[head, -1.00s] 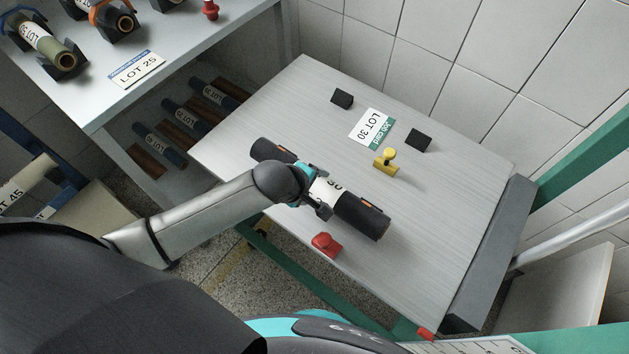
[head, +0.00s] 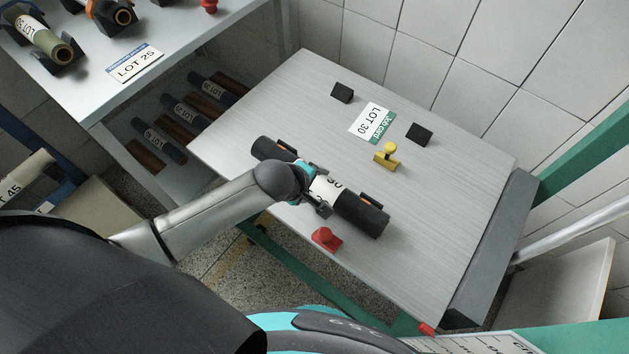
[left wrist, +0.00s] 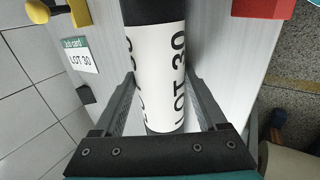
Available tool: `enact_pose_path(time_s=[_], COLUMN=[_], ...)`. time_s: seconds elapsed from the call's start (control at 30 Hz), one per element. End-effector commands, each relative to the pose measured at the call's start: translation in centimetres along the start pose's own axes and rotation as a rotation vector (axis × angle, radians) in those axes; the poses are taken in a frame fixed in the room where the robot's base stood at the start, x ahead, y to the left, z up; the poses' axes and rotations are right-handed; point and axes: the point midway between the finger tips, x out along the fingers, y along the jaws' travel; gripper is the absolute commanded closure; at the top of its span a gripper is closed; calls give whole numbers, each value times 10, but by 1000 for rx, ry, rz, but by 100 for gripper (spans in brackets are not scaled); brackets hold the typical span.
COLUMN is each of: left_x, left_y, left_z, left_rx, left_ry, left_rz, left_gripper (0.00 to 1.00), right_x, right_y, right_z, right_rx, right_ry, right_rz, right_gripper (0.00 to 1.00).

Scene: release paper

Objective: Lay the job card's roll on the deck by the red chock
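The dark roll (head: 362,215) has a white LOT 30 label, which also shows in the left wrist view (left wrist: 160,60). It lies level across the near part of the grey deck (head: 450,210), beside the red chock (head: 326,239). My left gripper (head: 318,190) straddles its middle, with a fingertip against each side; it looks shut on the roll. I cannot tell whether the roll rests on the deck or hangs just above it. The job card (head: 372,122), reading LOT 30, lies farther back. My right gripper is not in view.
A yellow chock (head: 387,155) and two black blocks (head: 342,92) (head: 419,134) stand near the card. Small dark blocks (head: 371,198) show along the roll's far side. A shelf (head: 150,65) at left holds other rolls and a LOT 25 card (head: 135,63). The deck's right part is clear.

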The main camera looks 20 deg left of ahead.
Motion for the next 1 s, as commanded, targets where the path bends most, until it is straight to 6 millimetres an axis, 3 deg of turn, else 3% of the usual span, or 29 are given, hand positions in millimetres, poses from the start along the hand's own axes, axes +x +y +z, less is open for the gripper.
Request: enact_pose_path(time_s=[0.03,0.23,0.83,1.0], left_x=[0,0,1,-10], left_y=[2,0,-8,-8], left_z=[0,0,0,0], left_rx=[0,0,0,0], left_ry=[0,0,1,0], left_rz=[4,1,-19,-19], left_gripper=[21,0,0,0], right_x=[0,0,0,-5], right_y=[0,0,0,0], right_z=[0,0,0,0], right_rx=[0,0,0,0], right_ry=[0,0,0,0], right_rz=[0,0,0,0], right_gripper=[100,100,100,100])
